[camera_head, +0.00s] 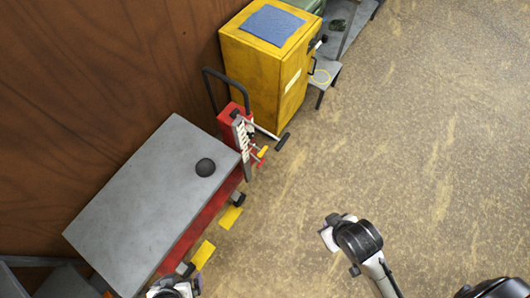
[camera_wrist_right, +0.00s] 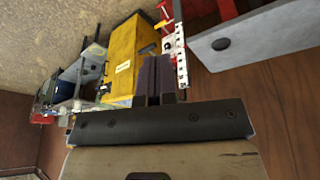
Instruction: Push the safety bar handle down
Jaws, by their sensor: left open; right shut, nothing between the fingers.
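The mower lift's grey platform (camera_head: 150,200) lies along the wall, with a red post (camera_head: 231,117) at its far end. A pale slotted bar (camera_head: 241,136) stands at the post; it also shows in the right wrist view (camera_wrist_right: 181,62). A rod with a black grip (camera_head: 282,141) and small red and yellow levers (camera_head: 262,153) stick out there. Which part is the safety bar handle is unclear. My left gripper (camera_head: 174,289) is open at the bottom edge, beside the platform's near end, partly cut off. My right gripper (camera_wrist_right: 160,85) is shut and empty, its fingers pointing toward the cabinet.
A black U-shaped bar (camera_head: 222,88) rises behind the post. A yellow cabinet (camera_head: 262,70) with a blue cloth (camera_head: 271,25) stands just beyond. A black knob (camera_head: 205,167) sits on the platform. Yellow pads (camera_head: 231,217) lie along its side. The floor to the right is open.

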